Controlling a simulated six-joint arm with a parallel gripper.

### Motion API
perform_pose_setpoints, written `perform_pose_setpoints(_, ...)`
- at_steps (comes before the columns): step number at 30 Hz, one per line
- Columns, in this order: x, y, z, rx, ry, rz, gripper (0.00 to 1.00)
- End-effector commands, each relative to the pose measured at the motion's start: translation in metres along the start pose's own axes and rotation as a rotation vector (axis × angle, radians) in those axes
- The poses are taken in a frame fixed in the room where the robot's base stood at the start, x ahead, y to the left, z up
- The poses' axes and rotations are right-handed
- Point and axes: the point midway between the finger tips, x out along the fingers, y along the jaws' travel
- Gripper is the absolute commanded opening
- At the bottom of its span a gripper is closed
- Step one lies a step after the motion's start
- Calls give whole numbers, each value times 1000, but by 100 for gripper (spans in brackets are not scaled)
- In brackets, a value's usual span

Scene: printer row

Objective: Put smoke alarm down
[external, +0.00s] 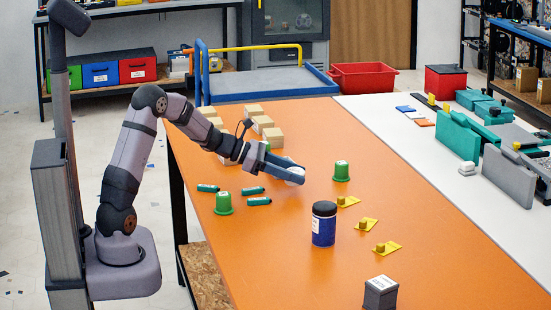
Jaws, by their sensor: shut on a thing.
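The smoke alarm (296,175) is a small white rounded thing at the end of my arm in the external view. My gripper (288,170) has blue-grey fingers and is shut on the smoke alarm. It is over the orange table (430,260), left of a green cup-like piece (342,171). The fingers hide part of the alarm. I cannot tell whether the alarm touches the table or hangs just above it.
A dark-lidded blue jar (324,224) and several yellow pieces (367,224) stand in front and to the right. Another green piece (223,203), teal cylinders (258,201) and wooden blocks (262,124) are left. A grey box (381,292) stands near the front.

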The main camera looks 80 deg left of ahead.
Motion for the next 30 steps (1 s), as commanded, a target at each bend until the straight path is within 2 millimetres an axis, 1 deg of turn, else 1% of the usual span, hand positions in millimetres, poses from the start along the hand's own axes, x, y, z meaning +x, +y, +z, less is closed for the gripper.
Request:
perform_pose_setpoints(1, 4, 0, -9, -4, 1, -1, 20)
perform_pose_setpoints(6, 9, 0, -21, -1, 0, 0, 20)
perform_pose_setpoints(15, 9, -1, -22, 0, 0, 0, 20)
perform_pose_setpoints(19, 11, -1, -26, 0, 0, 0, 20)
perform_pose_setpoints(20, 11, -1, -26, 0, 0, 0, 46)
perform_pose_setpoints(21, 10, -1, -25, 0, 0, 0, 55)
perform_pose_setpoints(22, 10, -1, -25, 0, 0, 0, 62)
perform_pose_setpoints(30, 10, -1, -25, 0, 0, 0, 62)
